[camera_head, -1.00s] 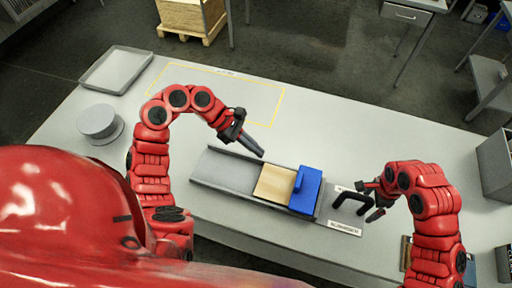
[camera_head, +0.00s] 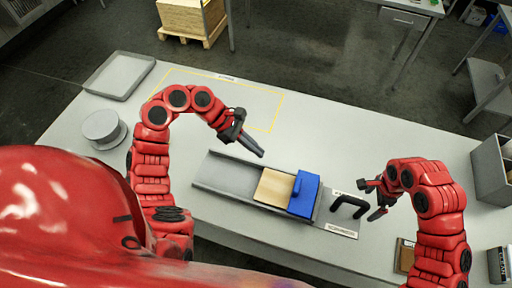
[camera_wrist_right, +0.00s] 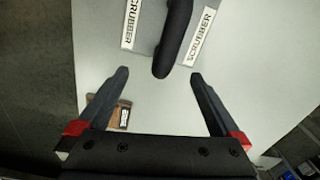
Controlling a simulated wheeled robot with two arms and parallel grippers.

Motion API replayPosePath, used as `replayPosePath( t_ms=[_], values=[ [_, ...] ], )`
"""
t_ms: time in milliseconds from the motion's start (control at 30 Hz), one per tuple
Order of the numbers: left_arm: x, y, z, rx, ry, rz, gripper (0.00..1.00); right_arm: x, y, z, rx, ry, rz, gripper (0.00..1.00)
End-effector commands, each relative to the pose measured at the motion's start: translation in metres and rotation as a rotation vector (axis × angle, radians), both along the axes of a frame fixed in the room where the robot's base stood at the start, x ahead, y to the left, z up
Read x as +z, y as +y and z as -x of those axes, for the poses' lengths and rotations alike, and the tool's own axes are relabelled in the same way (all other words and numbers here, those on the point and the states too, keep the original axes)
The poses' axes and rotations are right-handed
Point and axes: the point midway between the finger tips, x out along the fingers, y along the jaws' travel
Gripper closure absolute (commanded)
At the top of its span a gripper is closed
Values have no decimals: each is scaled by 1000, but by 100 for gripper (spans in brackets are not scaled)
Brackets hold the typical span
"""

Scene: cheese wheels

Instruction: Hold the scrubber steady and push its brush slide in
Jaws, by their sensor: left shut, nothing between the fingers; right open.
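The scrubber is a long grey open channel (camera_head: 228,178) on the table, with a black handle (camera_head: 348,205) on its right end plate. White SCRUBBER labels flank the handle; one label (camera_wrist_right: 199,36) shows in the right wrist view. The brush slide has a tan plate (camera_head: 273,186) and an upright blue block (camera_head: 305,194), at the channel's right part. My left gripper (camera_head: 262,154) is shut and empty, above the channel's back edge, left of the blue block. My right gripper (camera_head: 369,201) is open just right of the handle. In the right wrist view, the handle's near end lies between its fingertips (camera_wrist_right: 159,76).
A shallow grey tray (camera_head: 118,75) and a round grey wheel-like object (camera_head: 102,128) stand at the left. A yellow outline (camera_head: 280,108) marks the table behind the scrubber. A grey bin (camera_head: 490,170) stands at the right edge. A small brown item (camera_head: 404,256) lies near my right arm.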

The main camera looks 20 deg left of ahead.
Motion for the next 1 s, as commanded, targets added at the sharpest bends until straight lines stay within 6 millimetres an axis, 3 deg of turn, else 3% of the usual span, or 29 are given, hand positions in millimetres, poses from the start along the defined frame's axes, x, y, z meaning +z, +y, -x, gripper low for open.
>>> replayPosePath(
  t_ms=[600,1000],
  values=[
    [2,0,0,0,0,0,100,31,0,-1,-1,-2,1,0],
    [2,0,0,0,0,0,100,32,0,0,-1,0,0,0]
  ],
)
